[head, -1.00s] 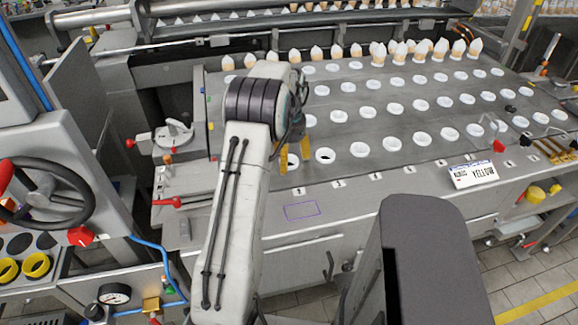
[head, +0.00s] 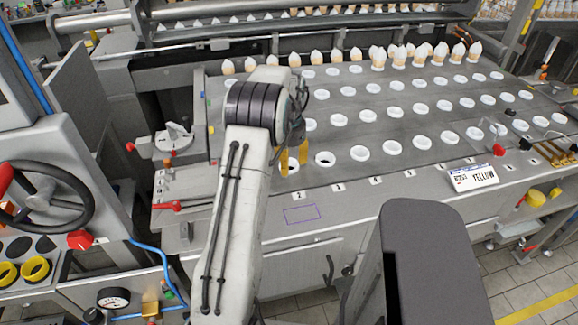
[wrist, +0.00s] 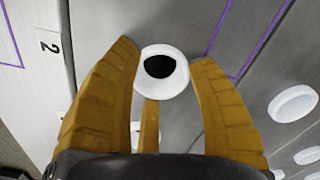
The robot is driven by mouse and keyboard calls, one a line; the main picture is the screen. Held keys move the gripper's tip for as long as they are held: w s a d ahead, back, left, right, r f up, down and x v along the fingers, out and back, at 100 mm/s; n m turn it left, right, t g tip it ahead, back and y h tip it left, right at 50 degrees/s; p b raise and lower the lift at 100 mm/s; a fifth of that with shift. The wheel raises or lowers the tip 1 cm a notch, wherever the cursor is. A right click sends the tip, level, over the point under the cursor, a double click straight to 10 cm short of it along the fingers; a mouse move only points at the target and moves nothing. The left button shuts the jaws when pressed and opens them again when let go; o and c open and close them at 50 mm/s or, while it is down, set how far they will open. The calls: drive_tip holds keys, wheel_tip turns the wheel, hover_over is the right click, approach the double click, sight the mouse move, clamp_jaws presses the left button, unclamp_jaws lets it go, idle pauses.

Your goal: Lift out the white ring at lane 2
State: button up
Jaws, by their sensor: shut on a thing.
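The white ring with a dark centre shows between my fingers in the wrist view (wrist: 168,89). In the head view, part of the ring (head: 292,171) shows by the lane label 2, partly hidden by my fingers. My gripper (head: 294,158) is shut on the ring, with its yellow-brown fingers on either side. In the wrist view, my gripper (wrist: 166,58) has one finger at the ring's left edge and one at its right, with a third finger below. I cannot tell whether the ring is clear of the plate.
A neighbouring white ring (head: 325,159) sits to the right, with rows of white rings across the grey plate (head: 330,182). Several white-tipped cones (head: 400,57) stand at the back. A white sign (head: 473,177) lies on the right front edge. A red-handled lever (head: 165,206) is at left.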

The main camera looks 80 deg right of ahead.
drive_tip(key=shift+r, duration=0.2)
drive_tip(key=shift+r+p, duration=2.1)
drive_tip(key=shift+r, duration=0.25)
